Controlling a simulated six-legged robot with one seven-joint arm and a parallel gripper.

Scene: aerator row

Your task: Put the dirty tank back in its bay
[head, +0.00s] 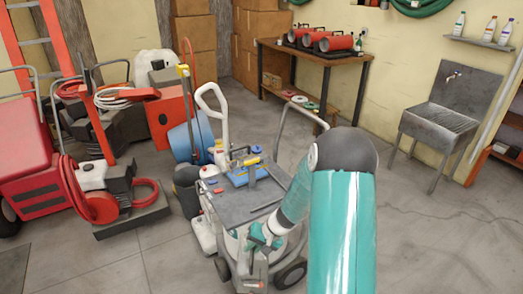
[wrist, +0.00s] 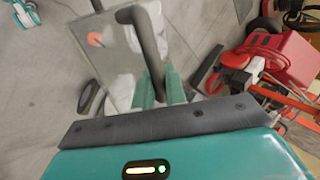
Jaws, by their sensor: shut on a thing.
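The dirty tank (wrist: 115,62) is a grey, boxy container with an orange cap and a dark handle (wrist: 148,35). It fills the upper left of the wrist view, and it shows small at the cart's front in the head view (head: 250,268). My gripper (wrist: 160,88) is shut on the tank's handle, with teal fingers on both sides of it. My gripper also shows in the head view (head: 262,240). The tank is close to the cart (head: 240,205). The bay is hidden, and I cannot tell whether the tank is partly inside it.
The cart's grey top carries a blue tray (head: 248,174) and small items. A red machine with a hose (head: 85,195) stands left, with a blue drum (head: 190,138) behind. A workbench (head: 315,68) and sink (head: 440,118) line the back wall. Floor at right is clear.

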